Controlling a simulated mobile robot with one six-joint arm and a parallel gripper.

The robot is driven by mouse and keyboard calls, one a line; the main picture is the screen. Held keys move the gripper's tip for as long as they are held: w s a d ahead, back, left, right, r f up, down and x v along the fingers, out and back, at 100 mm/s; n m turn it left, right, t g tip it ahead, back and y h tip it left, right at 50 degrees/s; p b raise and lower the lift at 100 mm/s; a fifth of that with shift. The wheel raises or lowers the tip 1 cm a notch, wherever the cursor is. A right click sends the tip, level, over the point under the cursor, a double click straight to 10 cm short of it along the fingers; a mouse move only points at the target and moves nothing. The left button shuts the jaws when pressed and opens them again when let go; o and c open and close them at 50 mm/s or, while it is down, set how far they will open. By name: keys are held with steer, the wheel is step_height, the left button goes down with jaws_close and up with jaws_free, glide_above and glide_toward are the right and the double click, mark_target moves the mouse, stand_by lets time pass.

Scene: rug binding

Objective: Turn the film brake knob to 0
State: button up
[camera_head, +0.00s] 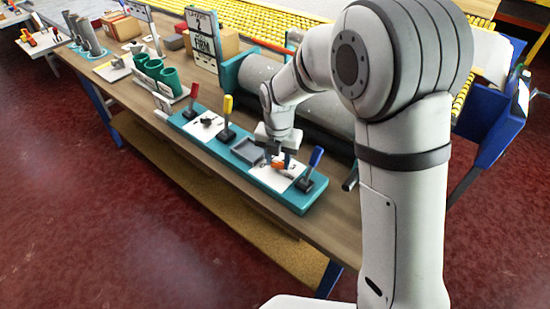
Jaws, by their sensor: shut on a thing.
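A teal control panel (190,129) lies along the front part of the bench. My gripper (281,163) reaches down over the right end of the panel. It is shut on a small orange knob (277,166), which sits on a white dial plate (266,177). The fingers hide much of the knob, so its pointer and setting cannot be read. The dial's marks are too small to read. A second white plate with a dark knob (207,121) is further left on the panel.
A blue-handled lever (314,160) stands close on the right of my gripper. A yellow lever (227,107) and a red lever (194,91) stand further left. A grey tray (246,149) lies between the plates. A grey roller (258,75) is behind.

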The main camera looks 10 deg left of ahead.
mark_target(278, 162)
steer(key=shift+w+r, duration=0.15)
steer(key=shift+w, duration=0.05)
steer(key=o, duration=0.7)
steer(key=shift+o, duration=1.4)
step_height(278, 162, up, 7)
steer(key=shift+f, duration=0.1)
steer(key=shift+r, duration=0.35)
